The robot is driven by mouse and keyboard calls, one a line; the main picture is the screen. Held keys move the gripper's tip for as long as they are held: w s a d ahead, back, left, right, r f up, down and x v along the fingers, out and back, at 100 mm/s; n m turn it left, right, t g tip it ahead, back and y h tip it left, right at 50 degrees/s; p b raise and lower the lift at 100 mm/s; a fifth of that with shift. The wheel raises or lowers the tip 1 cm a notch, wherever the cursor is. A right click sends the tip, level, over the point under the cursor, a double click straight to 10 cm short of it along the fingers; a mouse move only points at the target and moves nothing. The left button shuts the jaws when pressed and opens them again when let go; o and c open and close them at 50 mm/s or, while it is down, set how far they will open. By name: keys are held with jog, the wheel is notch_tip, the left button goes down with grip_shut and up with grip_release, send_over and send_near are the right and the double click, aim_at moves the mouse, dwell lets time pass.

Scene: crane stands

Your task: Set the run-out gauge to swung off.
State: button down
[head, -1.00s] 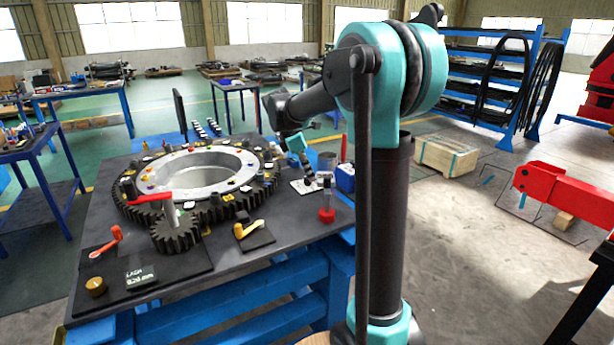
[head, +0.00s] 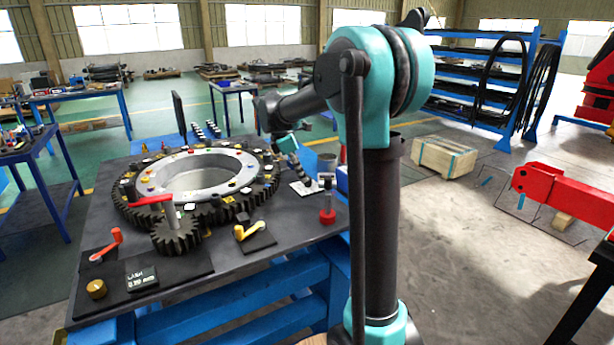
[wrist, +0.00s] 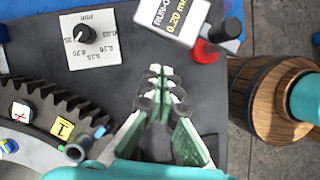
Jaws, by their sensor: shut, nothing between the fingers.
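The run-out gauge has a pale readout box (wrist: 178,18) marked 0.20 at the top of the wrist view. A black knob-like part (wrist: 229,28) and a red round base (wrist: 206,52) sit beside it. In the head view its red base (head: 327,215) stands near the table's right edge, with a dark post above. My gripper (wrist: 160,76) is shut and empty over the dark table, below and left of the gauge and apart from it in the wrist view. In the head view my gripper (head: 304,176) is small, just left of the gauge. The gauge's arm position is unclear.
A white dial plate (wrist: 77,52) with a black knob lies left of the gauge. A wooden barrel-like object (wrist: 250,92) is right of the table.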

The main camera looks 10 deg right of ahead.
jog(key=w+v, duration=0.1)
jog(key=v, duration=0.9)
jog(key=shift+a, duration=0.45)
